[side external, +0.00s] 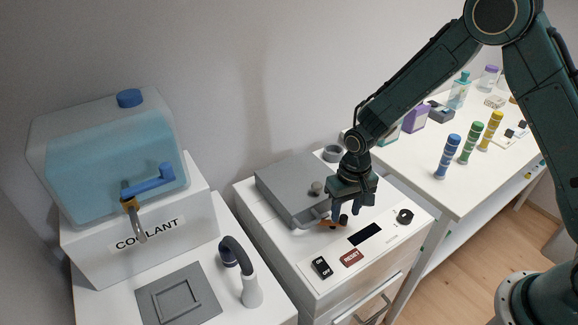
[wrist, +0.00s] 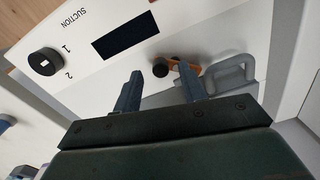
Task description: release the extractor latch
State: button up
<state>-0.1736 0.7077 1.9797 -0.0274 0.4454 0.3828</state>
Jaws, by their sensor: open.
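The extractor latch (side external: 327,224) is a small orange lever with a dark round knob (side external: 343,219) at its end. It sits on the white extractor top at the front of the grey lid (side external: 290,184), beside the lid's grey loop handle (wrist: 232,74). In the wrist view the orange latch (wrist: 188,68) is partly hidden by one finger, and its dark knob lies in line with the gap between the fingertips. My gripper (side external: 347,209) is open and just above the latch. In the wrist view its two blue-grey fingers (wrist: 159,74) show nothing between them held; contact cannot be told.
The extractor panel carries a dark display (side external: 365,234), a suction dial (side external: 405,216), an ON/OFF switch (side external: 321,267) and a red RESET button (side external: 350,258). A coolant tank (side external: 110,150) and a curved handpiece (side external: 248,280) stand left. A table with bottles is behind right.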

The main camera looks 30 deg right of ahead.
jog(key=shift+f, duration=0.9)
jog(key=shift+c, duration=0.2)
grip_shut()
jog(key=shift+w, duration=0.1)
jog(key=shift+w+d+n, duration=0.1)
jog(key=shift+n, duration=0.8)
jog(key=shift+o, duration=0.2)
grip_release()
